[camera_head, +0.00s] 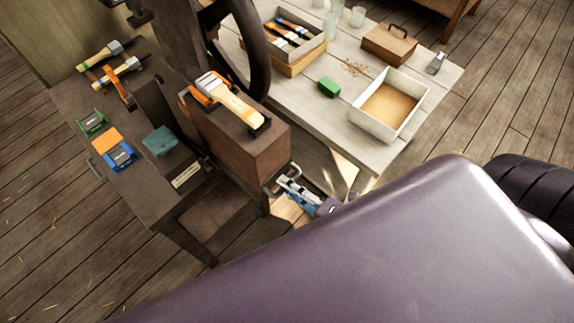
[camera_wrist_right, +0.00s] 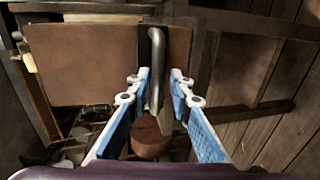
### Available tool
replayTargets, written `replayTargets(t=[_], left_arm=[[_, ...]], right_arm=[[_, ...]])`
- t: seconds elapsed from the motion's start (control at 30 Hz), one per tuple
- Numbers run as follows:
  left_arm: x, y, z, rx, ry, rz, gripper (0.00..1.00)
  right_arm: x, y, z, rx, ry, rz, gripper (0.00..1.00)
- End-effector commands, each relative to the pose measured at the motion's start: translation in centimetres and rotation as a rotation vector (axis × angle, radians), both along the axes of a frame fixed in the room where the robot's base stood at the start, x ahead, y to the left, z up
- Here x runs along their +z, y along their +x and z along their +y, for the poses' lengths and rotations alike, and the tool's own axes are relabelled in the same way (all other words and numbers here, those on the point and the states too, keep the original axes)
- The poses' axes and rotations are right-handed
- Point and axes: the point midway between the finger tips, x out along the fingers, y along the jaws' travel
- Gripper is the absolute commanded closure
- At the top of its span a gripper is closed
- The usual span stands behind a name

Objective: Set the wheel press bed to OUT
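The wheel press stands at upper left in the head view, with its dark handwheel (camera_head: 262,72) upright. A brown box-shaped part (camera_head: 262,155), which appears to be the bed, sits below the wheel. A grey bar handle (camera_head: 268,184) sticks out from its front end. In the right wrist view the handle (camera_wrist_right: 156,72) stands out from the brown front face (camera_wrist_right: 85,62). My right gripper (camera_head: 287,182) is at this handle. Its blue-padded fingers (camera_wrist_right: 160,76) are open, one on each side of the bar. My left gripper is not in view.
A pale table (camera_head: 335,115) at right carries a tray (camera_head: 357,117) and boxes. Wooden floor lies around.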

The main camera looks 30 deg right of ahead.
Motion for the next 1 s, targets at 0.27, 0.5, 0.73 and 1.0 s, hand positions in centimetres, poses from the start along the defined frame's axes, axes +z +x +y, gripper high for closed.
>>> replayTargets(t=[0.27, 0.5, 0.73, 1.0], left_arm=[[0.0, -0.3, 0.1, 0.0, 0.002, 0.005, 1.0], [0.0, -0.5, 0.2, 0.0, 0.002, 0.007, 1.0], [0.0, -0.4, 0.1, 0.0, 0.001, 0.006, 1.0], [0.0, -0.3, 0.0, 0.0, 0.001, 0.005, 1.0]], right_arm=[[0.2, 0.2, 0.1, 0.001, 0.002, -0.005, 0.73], [0.4, -1.3, -0.4, 0.001, 0.002, -0.002, 0.73], [1.3, -5.4, -1.9, -0.001, 0.002, 0.001, 0.73], [2.3, -9.7, -3.5, -0.001, 0.001, -0.002, 0.73]])
